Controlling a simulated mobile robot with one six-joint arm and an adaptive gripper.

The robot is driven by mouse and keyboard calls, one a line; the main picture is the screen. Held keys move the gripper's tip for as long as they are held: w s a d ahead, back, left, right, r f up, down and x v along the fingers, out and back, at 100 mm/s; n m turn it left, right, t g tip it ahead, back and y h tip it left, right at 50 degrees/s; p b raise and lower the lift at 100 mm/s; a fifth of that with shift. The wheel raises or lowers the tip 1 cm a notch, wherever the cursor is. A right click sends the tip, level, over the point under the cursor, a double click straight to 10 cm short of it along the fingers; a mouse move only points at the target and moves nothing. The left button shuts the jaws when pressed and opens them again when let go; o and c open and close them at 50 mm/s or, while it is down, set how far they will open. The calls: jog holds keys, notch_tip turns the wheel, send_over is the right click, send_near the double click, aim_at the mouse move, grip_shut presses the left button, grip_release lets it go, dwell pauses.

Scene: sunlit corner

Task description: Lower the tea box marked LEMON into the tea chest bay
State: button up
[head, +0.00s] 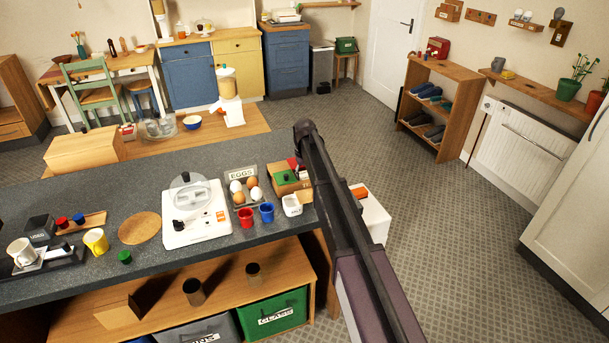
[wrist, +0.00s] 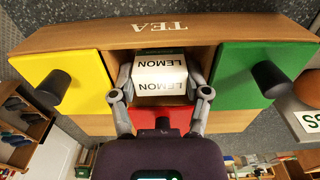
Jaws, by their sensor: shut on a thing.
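The tea chest (wrist: 90,38) is wooden, lettered TEA upside down in the wrist view, with a yellow panel (wrist: 60,83) and a green panel (wrist: 262,68), each with a dark knob. Between them is the dark open bay (wrist: 203,56). My gripper (wrist: 160,78) is shut on the white LEMON tea box (wrist: 160,70), one finger on each side. The box overlaps the bay opening; I cannot tell how deep it is. A red panel (wrist: 150,117) shows partly behind the gripper. In the head view the chest (head: 287,189) is partly hidden by my arm.
The egg tray (head: 243,197), a red cup (head: 246,217), a blue cup (head: 267,211) and a white pot (head: 292,205) stand close to the chest on the dark counter (head: 80,200). A white hob (head: 197,222) is further left.

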aim_at(305, 173)
jog(key=o, duration=1)
jog(key=shift+r, duration=0.15)
notch_tip(305, 173, up, 7)
jog(key=p, duration=0.7)
jog(key=s+d+f+b, duration=0.2)
jog(key=s+d, duration=0.2)
jog(key=s, duration=0.7)
jog(key=s+d+f+b, duration=0.2)
jog(key=s+d, duration=0.2)
jog(key=s, duration=0.8)
jog(key=shift+d+f, duration=0.2)
jog(key=shift+d, duration=0.2)
jog(key=shift+s, duration=0.15)
jog(key=s+d+m, duration=0.3)
jog(key=s, duration=1)
jog(key=shift+s+m, duration=0.3)
